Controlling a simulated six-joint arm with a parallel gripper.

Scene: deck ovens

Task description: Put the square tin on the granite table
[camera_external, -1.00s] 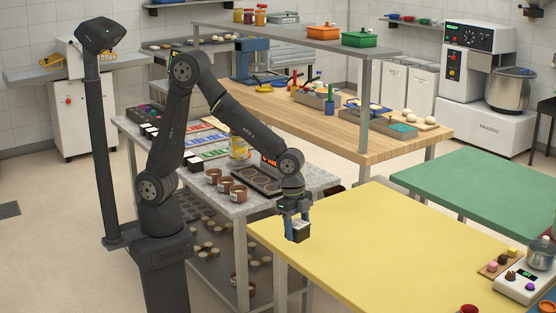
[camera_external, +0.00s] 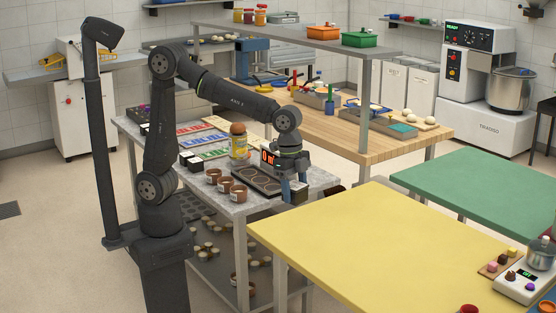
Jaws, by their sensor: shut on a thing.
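My gripper (camera_external: 293,193) is shut on the small dark square tin (camera_external: 298,195), which shows only partly between the fingers. The gripper points down at the right end of the granite table (camera_external: 238,209), a grey speckled top. The tin is near that table's right edge, beside the black tray with round wells. I cannot tell whether the tin touches the granite or is just above it.
Brown cups (camera_external: 224,184), a jar with an orange-brown lid (camera_external: 238,141) and a small red-digit display (camera_external: 268,157) stand near the gripper. The black tray (camera_external: 258,180) lies just left. The yellow table (camera_external: 380,240) in front is mostly clear.

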